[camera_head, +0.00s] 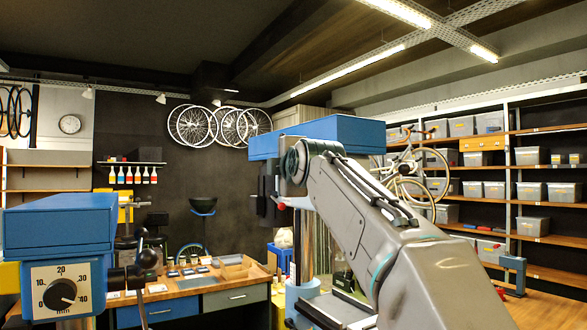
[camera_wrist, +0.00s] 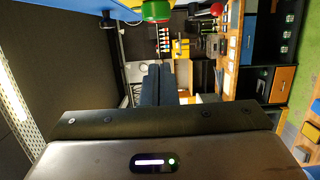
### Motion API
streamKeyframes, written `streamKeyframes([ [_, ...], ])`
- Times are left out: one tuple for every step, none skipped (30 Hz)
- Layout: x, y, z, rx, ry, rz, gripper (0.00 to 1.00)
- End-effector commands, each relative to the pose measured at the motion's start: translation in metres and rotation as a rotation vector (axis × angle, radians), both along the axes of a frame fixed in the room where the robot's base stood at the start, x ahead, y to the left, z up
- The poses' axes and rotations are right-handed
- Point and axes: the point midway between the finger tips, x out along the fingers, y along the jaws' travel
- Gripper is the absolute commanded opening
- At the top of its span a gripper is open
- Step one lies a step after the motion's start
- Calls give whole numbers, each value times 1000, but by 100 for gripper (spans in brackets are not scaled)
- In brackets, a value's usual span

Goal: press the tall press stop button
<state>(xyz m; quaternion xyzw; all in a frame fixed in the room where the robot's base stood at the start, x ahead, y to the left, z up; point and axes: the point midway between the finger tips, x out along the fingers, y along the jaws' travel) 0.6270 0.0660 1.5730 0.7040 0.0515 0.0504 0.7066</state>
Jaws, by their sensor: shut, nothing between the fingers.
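The tall press has a blue head (camera_head: 345,130) on a silver column (camera_head: 310,245), behind my arm in the head view. In the wrist view, the blue edge (camera_wrist: 100,8) shows at the top, with a round green button (camera_wrist: 155,9) and a red part (camera_wrist: 157,21) close to it. I cannot tell for certain which is the stop button; no button shows in the head view. My gripper (camera_wrist: 160,68) is shut and empty, its dark fingers apart from the green and red parts. In the head view, my gripper (camera_head: 267,190) is dark and partly hidden beside the press head.
A second blue machine (camera_head: 60,225) with a numbered dial stands at the left front. A workbench (camera_head: 170,312) with small items lies beyond. Shelves with grey bins (camera_head: 530,155) and a bicycle (camera_head: 415,170) are at the right. A red ball knob (camera_wrist: 216,9) is near the buttons.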

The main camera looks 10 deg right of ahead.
Motion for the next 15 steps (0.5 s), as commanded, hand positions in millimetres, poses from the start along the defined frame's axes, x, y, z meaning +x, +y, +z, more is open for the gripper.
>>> streamKeyframes([
  [-15,-4,-7,-1,-6,-6,0],
  [-21,-6,-7,0,-6,-7,0],
  [-30,-8,-7,0,-5,-8,0],
  [-36,-9,-7,0,-5,-9,0],
  [-42,-10,-7,0,-5,-9,0],
  [-50,-12,-7,0,-4,-10,0],
  [-56,-13,-6,0,-5,-10,0],
  [-61,-14,-6,0,-4,-11,0],
  [-66,-15,-6,0,-3,-10,0],
  [-71,-15,-5,0,-4,-10,0],
  [-74,-15,-4,-1,-3,-10,0],
  [-78,-16,-4,-1,-2,-9,0],
  [-80,-16,-4,0,-1,-9,0],
  [-82,-16,-4,0,-1,-8,0],
  [-84,-17,-3,1,-2,-8,0],
])
